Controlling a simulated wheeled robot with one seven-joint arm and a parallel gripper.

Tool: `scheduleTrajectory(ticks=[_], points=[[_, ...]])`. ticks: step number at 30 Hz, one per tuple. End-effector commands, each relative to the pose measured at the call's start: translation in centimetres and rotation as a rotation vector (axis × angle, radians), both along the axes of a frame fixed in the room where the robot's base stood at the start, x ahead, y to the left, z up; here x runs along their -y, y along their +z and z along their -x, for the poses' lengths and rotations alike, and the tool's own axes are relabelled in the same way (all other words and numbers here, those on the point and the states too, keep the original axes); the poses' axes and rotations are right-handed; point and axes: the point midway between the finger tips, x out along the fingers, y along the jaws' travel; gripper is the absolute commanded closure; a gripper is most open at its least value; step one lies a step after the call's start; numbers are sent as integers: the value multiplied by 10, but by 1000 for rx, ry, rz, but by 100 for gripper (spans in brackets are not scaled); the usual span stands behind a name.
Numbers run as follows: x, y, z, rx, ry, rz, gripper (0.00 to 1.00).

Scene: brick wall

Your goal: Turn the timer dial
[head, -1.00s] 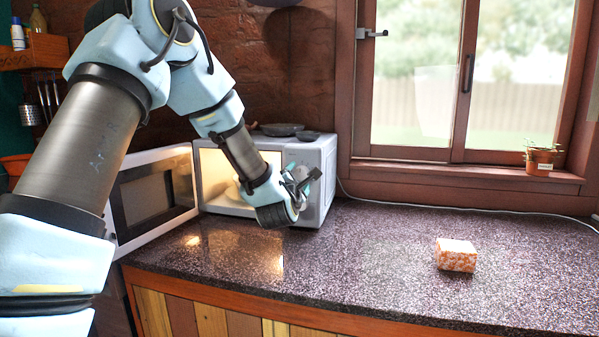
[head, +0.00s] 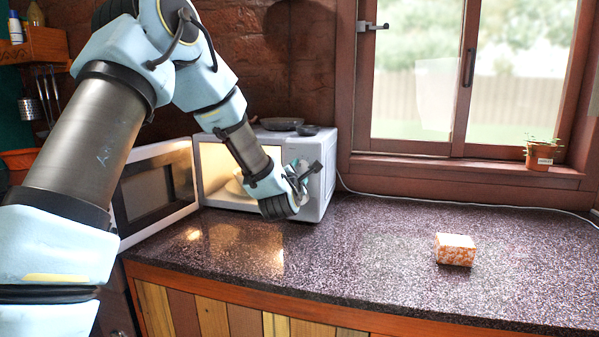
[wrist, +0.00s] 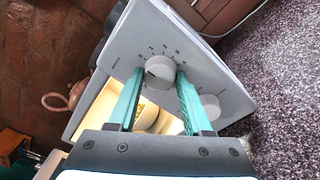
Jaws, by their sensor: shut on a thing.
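The microwave (head: 330,165) stands on the counter with its door (head: 155,190) open to the left and its inside lit. Its control panel (wrist: 150,32) shows in the wrist view with two round white dials. The dial with a ring of numbers (wrist: 160,72) sits between my gripper's green fingers, and the jaws are shut on it. The second dial (wrist: 209,106) lies to the right of the right finger. My gripper (wrist: 160,78) is at the panel; in the head view my gripper (head: 301,178) is partly hidden by my wrist.
Dark pans (head: 281,125) rest on top of the microwave. An orange-and-white box (head: 455,250) sits on the right of the speckled counter (head: 350,270). A potted plant (head: 541,155) stands on the window sill. The counter's middle is clear.

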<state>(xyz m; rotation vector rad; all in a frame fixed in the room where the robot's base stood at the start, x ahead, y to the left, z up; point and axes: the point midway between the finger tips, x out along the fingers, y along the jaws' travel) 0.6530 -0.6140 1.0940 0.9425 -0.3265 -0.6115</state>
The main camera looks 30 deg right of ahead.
Motion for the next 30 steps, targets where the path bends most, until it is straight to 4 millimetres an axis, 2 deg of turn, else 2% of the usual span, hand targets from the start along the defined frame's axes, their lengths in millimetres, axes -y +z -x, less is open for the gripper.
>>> scheduleTrajectory(ticks=[1,6,17,30], points=[[0,0,0,0,0,0,83],[0,0,0,-1,-1,-1,100],[0,-3,0,34,-1,-37,100],[0,-7,0,265,0,-279,100]])
